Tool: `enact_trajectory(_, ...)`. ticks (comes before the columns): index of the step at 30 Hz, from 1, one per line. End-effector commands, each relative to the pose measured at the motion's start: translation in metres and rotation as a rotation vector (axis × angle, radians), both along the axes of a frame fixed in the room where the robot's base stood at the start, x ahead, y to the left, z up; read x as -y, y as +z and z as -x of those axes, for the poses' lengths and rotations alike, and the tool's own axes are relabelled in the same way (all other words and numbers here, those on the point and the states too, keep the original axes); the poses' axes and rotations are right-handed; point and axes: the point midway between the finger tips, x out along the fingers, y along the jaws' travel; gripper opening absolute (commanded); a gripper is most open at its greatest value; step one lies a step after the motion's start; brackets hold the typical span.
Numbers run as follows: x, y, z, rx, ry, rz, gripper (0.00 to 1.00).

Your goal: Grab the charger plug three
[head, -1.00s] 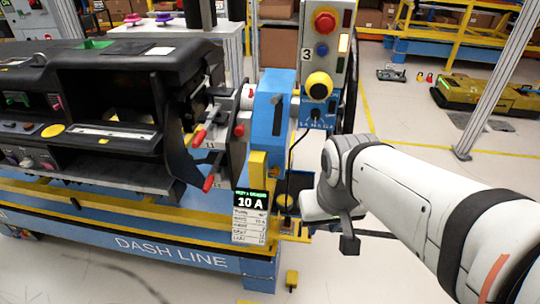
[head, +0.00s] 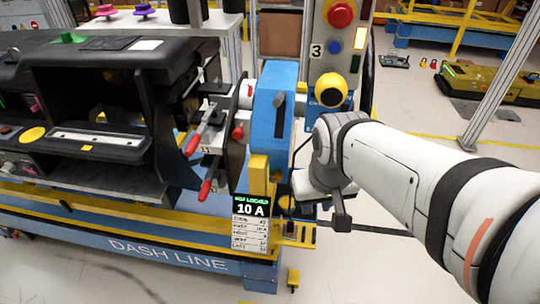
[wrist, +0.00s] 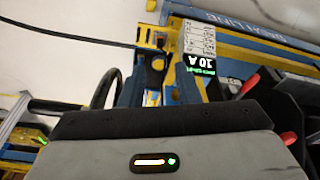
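The plug itself cannot be made out; my arm covers the area below the yellow knob. A black cable (head: 299,150) runs down beside the post, and a black cable also shows in the wrist view (wrist: 70,36). My gripper (head: 342,218) is low in front of the post, mostly hidden by my wrist.
The dashboard module (head: 90,120) on the blue and yellow Dash Line stand (head: 170,253) fills the left. Red-tipped levers (head: 205,190) stick out near the blue housing (head: 272,110). The 10 A sign (head: 251,208) hangs in front.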

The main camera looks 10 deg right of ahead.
Motion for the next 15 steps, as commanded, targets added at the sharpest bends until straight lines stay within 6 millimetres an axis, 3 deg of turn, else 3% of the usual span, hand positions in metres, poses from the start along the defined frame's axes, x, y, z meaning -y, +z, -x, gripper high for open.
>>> enact_trajectory(2, 0.002, -0.019, -0.008, 0.001, -0.019, 0.011, 0.29)
enact_trajectory(3, 0.016, -0.031, -0.015, 0.001, -0.025, 0.021, 0.29)
enact_trajectory(5, 0.025, -0.055, -0.029, 0.009, -0.057, 0.037, 0.29)
enact_trajectory(10, 0.032, -0.144, -0.082, 0.057, -0.168, 0.084, 0.29)
enact_trajectory(15, 0.026, -0.232, -0.132, 0.117, -0.244, 0.083, 0.29)
